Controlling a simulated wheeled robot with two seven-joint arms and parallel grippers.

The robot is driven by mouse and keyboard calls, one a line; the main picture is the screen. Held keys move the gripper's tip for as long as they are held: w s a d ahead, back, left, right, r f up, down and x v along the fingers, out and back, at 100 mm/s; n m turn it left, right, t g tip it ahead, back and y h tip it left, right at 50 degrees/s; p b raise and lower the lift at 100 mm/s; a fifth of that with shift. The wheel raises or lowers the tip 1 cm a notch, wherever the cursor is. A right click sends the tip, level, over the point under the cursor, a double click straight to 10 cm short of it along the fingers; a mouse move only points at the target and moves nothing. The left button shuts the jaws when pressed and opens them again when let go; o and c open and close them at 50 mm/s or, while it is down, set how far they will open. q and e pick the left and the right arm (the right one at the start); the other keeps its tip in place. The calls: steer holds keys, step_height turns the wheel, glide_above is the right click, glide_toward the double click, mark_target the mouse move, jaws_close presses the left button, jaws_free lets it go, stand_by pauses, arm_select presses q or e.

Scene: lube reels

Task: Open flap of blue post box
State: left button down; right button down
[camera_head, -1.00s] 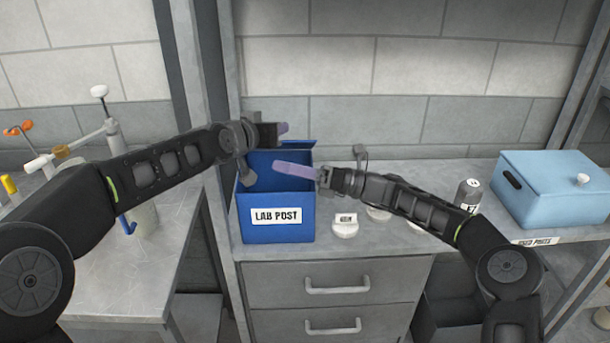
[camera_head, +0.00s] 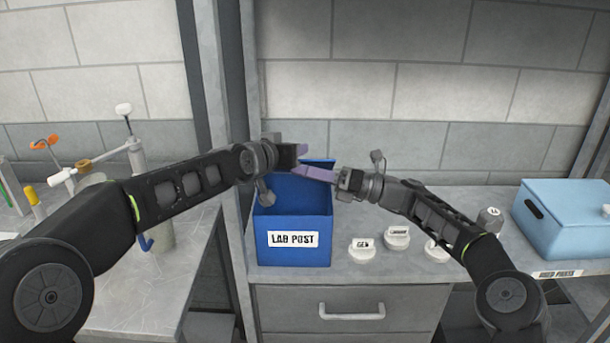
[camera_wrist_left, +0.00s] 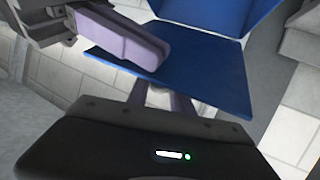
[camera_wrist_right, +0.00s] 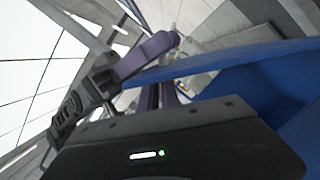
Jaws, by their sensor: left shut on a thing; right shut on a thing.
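The blue post box (camera_head: 268,232), labelled LAB POST, stands on the grey counter. Its blue flap (camera_head: 320,163) is raised at the back, partly hidden by my grippers. The flap is a broad blue panel in the left wrist view (camera_wrist_left: 195,75); a blue edge crosses the right wrist view (camera_wrist_right: 225,58). My left gripper (camera_head: 302,150), with purple fingers, is at the flap's edge and appears shut on it. My right gripper (camera_head: 315,174) is just beside and below it, also at the flap and seemingly shut on it. The exact finger contacts are partly hidden.
Several white round pieces (camera_head: 362,250) sit right of the box. A light blue lidded box (camera_head: 575,225) stands further right. A grey upright post (camera_head: 222,110) is at the left, close to my left arm. Lab stands (camera_head: 130,150) occupy the left bench.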

arm_select(q)
steer(key=c, duration=1.2)
jaws_free()
steer(key=shift+s+d+f, duration=0.1)
steer(key=shift+s+f, duration=0.1)
steer(key=shift+f, duration=0.45)
arm_select(e)
steer(key=shift+w+d+r, duration=0.1)
steer(key=shift+w+r, duration=0.05)
steer(key=shift+r, duration=0.5)
arm_select(q)
steer(key=v, duration=0.8)
steer(key=r+v, duration=0.1)
steer(key=v, duration=0.3)
steer(key=shift+w, duration=0.15)
arm_select(e)
steer(key=shift+f, duration=0.25)
